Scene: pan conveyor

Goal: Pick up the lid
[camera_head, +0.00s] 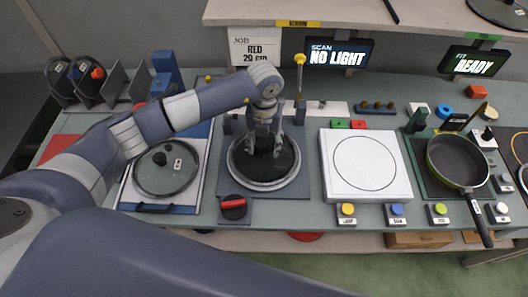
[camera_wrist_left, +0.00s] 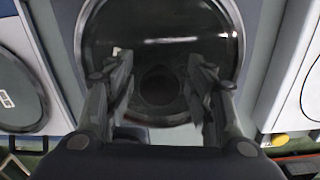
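My left gripper (camera_head: 264,147) points down over a round dark disc with a metal rim (camera_head: 291,172) on a grey square base. In the left wrist view its two fingers (camera_wrist_left: 159,84) are spread either side of a darker round spot at the disc's middle; I cannot tell whether that is a knob or whether they touch anything. The disc's rim also shows in the left wrist view (camera_wrist_left: 84,45). A glass lid with a dark knob (camera_head: 165,178) lies on a blue-edged white tray to the left. My right gripper is not in view.
Right of the disc stands a white plate with a drawn circle (camera_head: 365,163). A dark pan (camera_head: 455,160) sits further right, handle toward the front. A red-topped dial (camera_head: 233,207) is at the base's front-left. A rack with round lids (camera_head: 88,78) stands at the back left.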

